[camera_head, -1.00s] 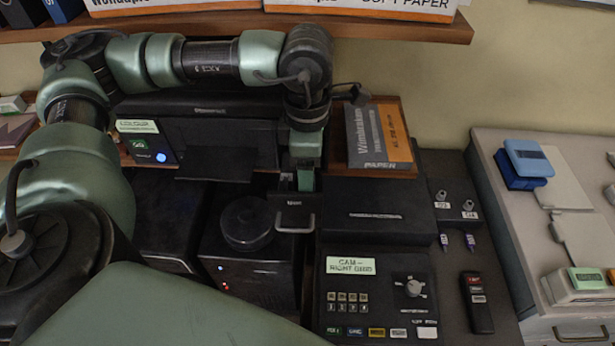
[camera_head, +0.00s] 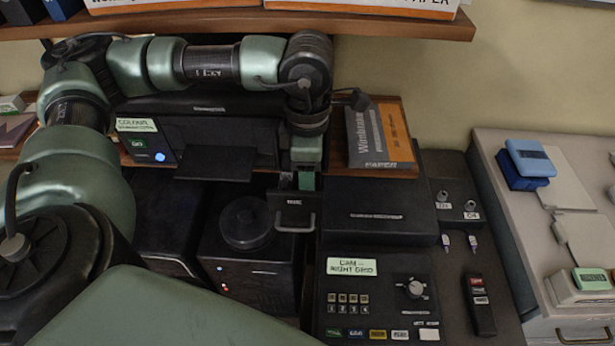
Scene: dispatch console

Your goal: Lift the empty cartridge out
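My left arm reaches in from the left, and its gripper (camera_head: 298,182) points straight down at the near side of the printer. Its fingertips are at or inside a small dark open drawer (camera_head: 291,201) with a pale label and a metal handle (camera_head: 296,227). No cartridge can be made out; the drawer's inside is hidden by the gripper and shadow. I cannot tell whether the fingers are open or shut on something. The black printer (camera_head: 215,135) has a green label and a blue light. My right gripper is not in view.
A box of paper (camera_head: 380,135) stands just right of the gripper. A black unit with a round lid (camera_head: 246,223) is in front. A keypad console (camera_head: 375,300) and a handset (camera_head: 479,303) lie to the right. A shelf (camera_head: 250,25) overhangs the arm.

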